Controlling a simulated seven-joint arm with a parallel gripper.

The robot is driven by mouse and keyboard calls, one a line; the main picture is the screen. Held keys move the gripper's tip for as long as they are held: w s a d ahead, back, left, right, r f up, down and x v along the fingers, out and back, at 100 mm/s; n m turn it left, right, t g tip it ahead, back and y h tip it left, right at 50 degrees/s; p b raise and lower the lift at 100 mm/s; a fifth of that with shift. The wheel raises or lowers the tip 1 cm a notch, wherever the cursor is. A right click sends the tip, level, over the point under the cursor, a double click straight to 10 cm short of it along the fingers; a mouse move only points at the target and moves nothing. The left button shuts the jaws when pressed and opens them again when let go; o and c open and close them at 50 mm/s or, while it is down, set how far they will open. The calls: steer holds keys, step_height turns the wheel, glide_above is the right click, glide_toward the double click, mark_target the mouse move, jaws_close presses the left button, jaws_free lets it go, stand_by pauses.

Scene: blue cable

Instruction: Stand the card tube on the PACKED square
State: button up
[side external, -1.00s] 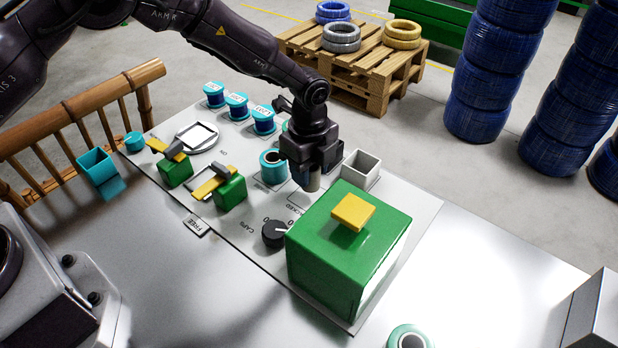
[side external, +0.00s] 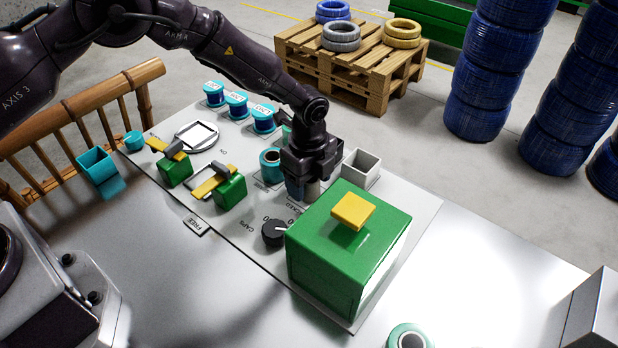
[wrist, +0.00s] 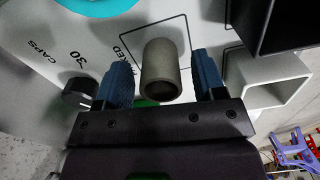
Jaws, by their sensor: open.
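The grey-brown card tube (wrist: 165,58) stands between my fingers in the wrist view, its open end towards the camera. Its far end appears to be inside the outlined PACKED square (wrist: 187,30), whose label shows to the left. My gripper (wrist: 163,82) is open, with a gap between the tube and each blue finger pad. In the side view my gripper (side external: 312,188) is low over the panel, and only a small part of the tube (side external: 313,192) shows. The gripper and the green box hide most of the tube's base there.
A large green box (side external: 335,255) with a yellow top block stands close in front of my gripper. A black CAPS knob (side external: 274,233) is nearby.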

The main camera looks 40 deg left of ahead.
steer(key=s+a+r+n+t, duration=0.1)
steer(key=a+r+n, duration=0.1)
steer(key=r, duration=0.9)
steer(key=s+a+r+n, duration=0.2)
steer(key=r, duration=0.9)
steer(key=s+a+r+n+t, duration=0.2)
steer(key=s+a+r+n, duration=0.35)
steer(key=s+r, duration=0.25)
steer(key=s+a+r+n+t, duration=0.1)
steer(key=s+a+n, duration=0.2)
steer(key=s+n, duration=0.2)
steer(key=s+a+r+n+t, duration=0.1)
steer(key=s+a+n, duration=0.2)
steer(key=s, duration=0.9)
steer(key=shift+r+n+t, duration=0.25)
steer(key=shift+n+t, duration=0.05)
steer(key=shift+n, duration=0.75)
